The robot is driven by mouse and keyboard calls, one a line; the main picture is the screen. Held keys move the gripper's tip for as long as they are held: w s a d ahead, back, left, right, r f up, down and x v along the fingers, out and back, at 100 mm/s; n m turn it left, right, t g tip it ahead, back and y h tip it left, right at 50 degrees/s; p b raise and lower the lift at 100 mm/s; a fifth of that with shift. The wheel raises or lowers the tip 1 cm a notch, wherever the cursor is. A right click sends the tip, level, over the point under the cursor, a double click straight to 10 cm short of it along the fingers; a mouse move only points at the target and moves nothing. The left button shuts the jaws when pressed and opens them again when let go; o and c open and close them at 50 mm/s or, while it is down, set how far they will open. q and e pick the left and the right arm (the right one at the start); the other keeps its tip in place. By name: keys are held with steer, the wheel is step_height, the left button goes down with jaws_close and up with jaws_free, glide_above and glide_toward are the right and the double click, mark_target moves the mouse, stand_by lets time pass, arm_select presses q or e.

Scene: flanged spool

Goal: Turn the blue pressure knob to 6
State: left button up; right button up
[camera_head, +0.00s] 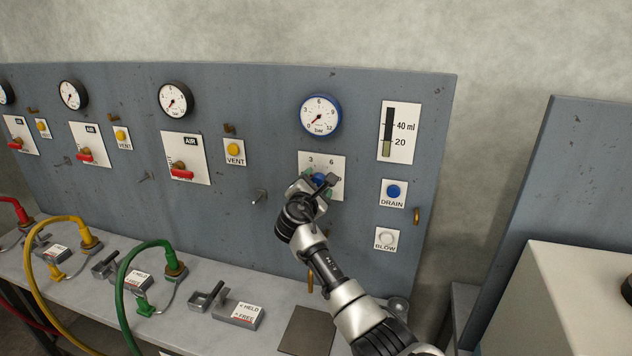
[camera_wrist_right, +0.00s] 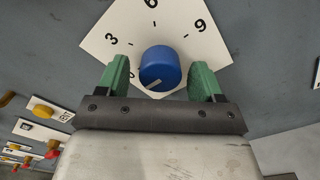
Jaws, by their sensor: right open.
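The blue pressure knob (camera_wrist_right: 160,68) sits on a white dial plate (camera_wrist_right: 112,22) marked 3, 6 and 9. Its pale pointer mark is at the lower left, by the partly hidden 0. In the head view the knob (camera_head: 319,179) is partly covered by my right gripper (camera_head: 318,187). In the right wrist view the gripper's green fingers (camera_wrist_right: 160,80) are open, one on each side of the knob, with a gap on both sides. The blue-rimmed bar gauge (camera_head: 320,116) above has its red needle near 0. My left gripper is not in view.
A level gauge (camera_head: 397,133), a blue DRAIN button (camera_head: 393,191) and a white BLOW button (camera_head: 388,238) are right of the knob. A yellow VENT button (camera_head: 234,149) is left. Hoses and a HELD/FREE block (camera_head: 238,311) occupy the bench below.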

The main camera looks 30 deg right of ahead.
steer(key=shift+w+d, duration=0.15)
steer(key=shift+d, duration=0.05)
steer(key=c, duration=0.9)
steer(key=shift+f+m+b, duration=0.2)
steer(key=shift+m+b, duration=0.6)
steer(key=shift+b, duration=0.3)
steer(key=shift+c, duration=0.2)
steer(key=m+b, duration=1.2)
steer(key=b, duration=0.1)
steer(key=shift+a+r+m, duration=0.1)
steer(key=shift+r+m, duration=0.1)
steer(key=shift+m, duration=0.1)
steer(key=m+b, duration=0.5)
steer(key=shift+r, duration=0.1)
steer(key=m+b, duration=0.2)
steer(key=m, duration=0.2)
steer(key=shift+r, duration=0.1)
steer(key=shift+m+b, duration=0.35)
steer(key=shift+m, duration=0.15)
